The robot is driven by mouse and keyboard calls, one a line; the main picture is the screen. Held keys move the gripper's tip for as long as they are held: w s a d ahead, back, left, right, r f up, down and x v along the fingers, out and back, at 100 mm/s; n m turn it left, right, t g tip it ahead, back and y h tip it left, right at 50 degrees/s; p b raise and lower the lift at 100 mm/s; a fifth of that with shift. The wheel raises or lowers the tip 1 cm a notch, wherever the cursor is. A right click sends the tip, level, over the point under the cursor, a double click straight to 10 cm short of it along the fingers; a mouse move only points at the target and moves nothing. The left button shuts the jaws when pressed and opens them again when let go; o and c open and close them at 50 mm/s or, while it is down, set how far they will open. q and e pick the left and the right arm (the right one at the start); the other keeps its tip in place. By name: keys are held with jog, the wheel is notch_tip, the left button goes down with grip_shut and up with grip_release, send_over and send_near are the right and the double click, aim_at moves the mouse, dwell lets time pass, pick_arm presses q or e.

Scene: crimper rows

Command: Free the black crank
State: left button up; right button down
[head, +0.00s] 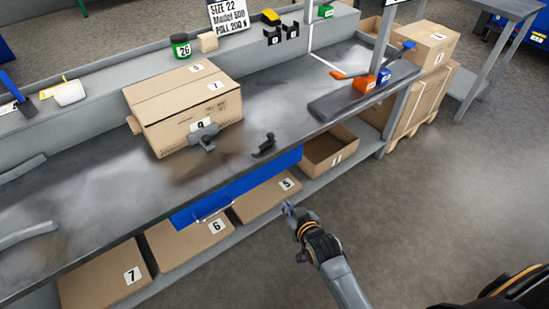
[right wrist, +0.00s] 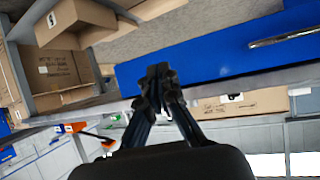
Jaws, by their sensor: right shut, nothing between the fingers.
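A small black crank-like part (head: 264,145) is on the grey bench top near its front edge, above the blue drawer. I cannot tell how it is fixed there. A grey part with a knob (head: 205,138) sits to its left, against the front of a large carton. My right gripper (head: 288,208) is shut and empty, in front of the bench and below its top, near the carton marked 5. In the right wrist view its fingertips (right wrist: 158,76) are together in front of the blue drawer face (right wrist: 215,55). My left gripper does not show.
The large carton (head: 185,105) takes up the bench's middle. The blue drawer (head: 240,185) has a metal handle. Cartons 5, 6 and 7 (head: 115,275) and an open box (head: 330,150) fill the lower shelf. The floor (head: 440,190) at right is clear.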

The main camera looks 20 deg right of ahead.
aim_at(271, 137)
pick_arm(q)
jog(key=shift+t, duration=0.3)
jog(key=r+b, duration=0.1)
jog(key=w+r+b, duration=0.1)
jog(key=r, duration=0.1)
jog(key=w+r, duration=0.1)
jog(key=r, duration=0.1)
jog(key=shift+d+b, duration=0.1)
jog(key=shift+b, duration=0.3)
pick_arm(e)
notch_tip(271, 137, up, 14)
jog(key=w+d+t, duration=0.1)
jog(key=w+t, duration=0.2)
jog(key=shift+d+f+m+t, duration=0.25)
jog(key=shift+d+m+t, duration=0.05)
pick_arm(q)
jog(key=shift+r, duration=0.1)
